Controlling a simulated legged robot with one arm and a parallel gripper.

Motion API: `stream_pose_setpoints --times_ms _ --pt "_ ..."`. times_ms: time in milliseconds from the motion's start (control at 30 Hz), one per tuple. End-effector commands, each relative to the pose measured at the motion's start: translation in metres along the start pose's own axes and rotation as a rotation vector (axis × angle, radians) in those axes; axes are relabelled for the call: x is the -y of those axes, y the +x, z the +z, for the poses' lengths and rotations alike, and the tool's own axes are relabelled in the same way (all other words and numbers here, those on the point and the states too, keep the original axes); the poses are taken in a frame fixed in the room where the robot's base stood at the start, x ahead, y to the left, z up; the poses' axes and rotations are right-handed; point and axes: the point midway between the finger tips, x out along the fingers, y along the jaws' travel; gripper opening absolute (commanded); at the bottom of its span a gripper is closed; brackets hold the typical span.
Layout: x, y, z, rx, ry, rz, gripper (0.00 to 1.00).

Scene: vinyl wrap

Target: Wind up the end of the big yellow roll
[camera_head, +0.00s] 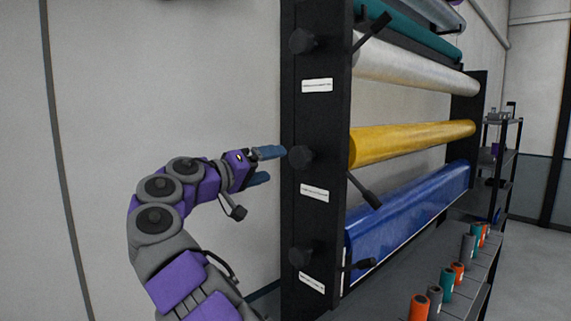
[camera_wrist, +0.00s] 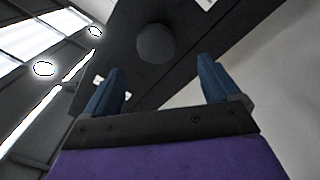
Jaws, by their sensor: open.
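The big yellow roll (camera_head: 415,141) lies across the black rack, between a white roll above and a blue roll below. A dark round knob (camera_head: 301,157) is on the rack's end post at the yellow roll's height. A crank handle (camera_head: 365,190) slants down beside the roll's near end. My gripper (camera_head: 275,164) is open and empty, just left of this knob. In the wrist view, a round dark knob (camera_wrist: 156,43) shows beyond and between my gripper's two blue fingers (camera_wrist: 162,78). No contact can be made out. The roll's loose end cannot be made out.
The black end post (camera_head: 318,120) stands right of my gripper. The blue roll (camera_head: 410,210) and white roll (camera_head: 415,68) have cranks near them. A shelf at lower right holds several small orange, teal and grey rolls (camera_head: 419,307). A plain wall is left.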

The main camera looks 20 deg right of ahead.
Motion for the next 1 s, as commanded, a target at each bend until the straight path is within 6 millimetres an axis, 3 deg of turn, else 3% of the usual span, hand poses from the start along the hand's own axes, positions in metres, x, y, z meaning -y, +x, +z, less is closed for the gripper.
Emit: stream_pose_setpoints --times_ms 200,400,867,1000 --pt "0.0 -0.044 -0.002 -0.004 0.002 -0.002 0.9" --pt "0.001 -0.061 -0.001 0.001 0.001 -0.002 0.9" --pt "0.001 -0.064 0.002 0.005 -0.005 -0.001 0.9" --pt "0.003 -0.053 0.018 0.04 -0.056 -0.003 0.9"
